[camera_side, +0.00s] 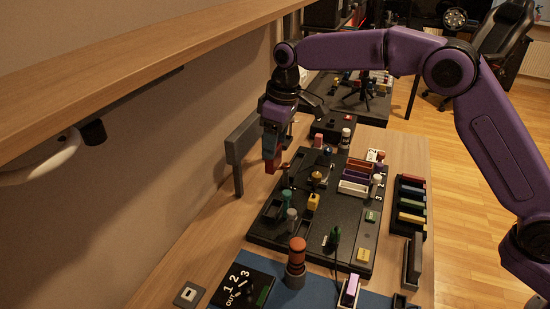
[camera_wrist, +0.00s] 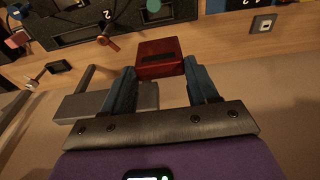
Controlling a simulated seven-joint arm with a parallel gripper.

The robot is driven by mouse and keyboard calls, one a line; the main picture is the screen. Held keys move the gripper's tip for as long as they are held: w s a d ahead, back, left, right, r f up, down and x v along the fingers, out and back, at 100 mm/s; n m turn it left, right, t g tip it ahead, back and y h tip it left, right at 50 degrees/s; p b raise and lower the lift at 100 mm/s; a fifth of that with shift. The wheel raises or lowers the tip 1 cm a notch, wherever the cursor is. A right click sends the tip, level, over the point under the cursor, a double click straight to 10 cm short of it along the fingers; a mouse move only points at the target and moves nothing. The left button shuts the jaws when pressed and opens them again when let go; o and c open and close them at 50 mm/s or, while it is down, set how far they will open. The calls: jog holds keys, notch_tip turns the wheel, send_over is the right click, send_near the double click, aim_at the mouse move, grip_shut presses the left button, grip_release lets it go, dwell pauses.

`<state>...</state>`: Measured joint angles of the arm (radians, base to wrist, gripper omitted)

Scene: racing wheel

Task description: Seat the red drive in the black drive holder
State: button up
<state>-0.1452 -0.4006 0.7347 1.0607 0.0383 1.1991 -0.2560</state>
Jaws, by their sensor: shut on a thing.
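My gripper (camera_side: 273,140) is shut on the red drive (camera_side: 271,159), high over the left edge of the black board in the side view. In the wrist view, the two blue fingers of my gripper (camera_wrist: 160,75) hold the red drive (camera_wrist: 160,58) from both sides, and a dark slot shows on its face. A black rack (camera_side: 409,235) with several coloured bars stands at the right of the table, well away from the drive. I cannot tell for sure whether this rack is the drive holder.
A black board (camera_side: 315,245) crowded with pegs, blocks and trays fills the middle of the table. A grey upright frame (camera_side: 238,160) stands close to the left of my gripper. A wooden shelf (camera_side: 120,70) hangs overhead at left. A black "OUT" box (camera_side: 232,290) is at front.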

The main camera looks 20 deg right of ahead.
jog(key=s+a+n+g, duration=0.2)
jog(key=s+a+n, duration=0.2)
jog(key=s+n, duration=0.8)
jog(key=s+d+n+h, duration=0.1)
jog(key=s+d+n, duration=0.1)
jog(key=s+n, duration=0.9)
jog(key=s+d+n+h, duration=0.1)
jog(key=s+d+n, duration=0.1)
jog(key=s+n, duration=0.95)
notch_tip(320, 180, down, 10)
jog(key=w+n, duration=0.1)
jog(key=shift+w+r, duration=0.2)
jog(key=shift+w, duration=0.05)
jog(key=shift+a+f+n, duration=0.1)
jog(key=shift+n, duration=0.15)
jog(key=shift+f, duration=2.8)
jog(key=shift+f, duration=1.5)
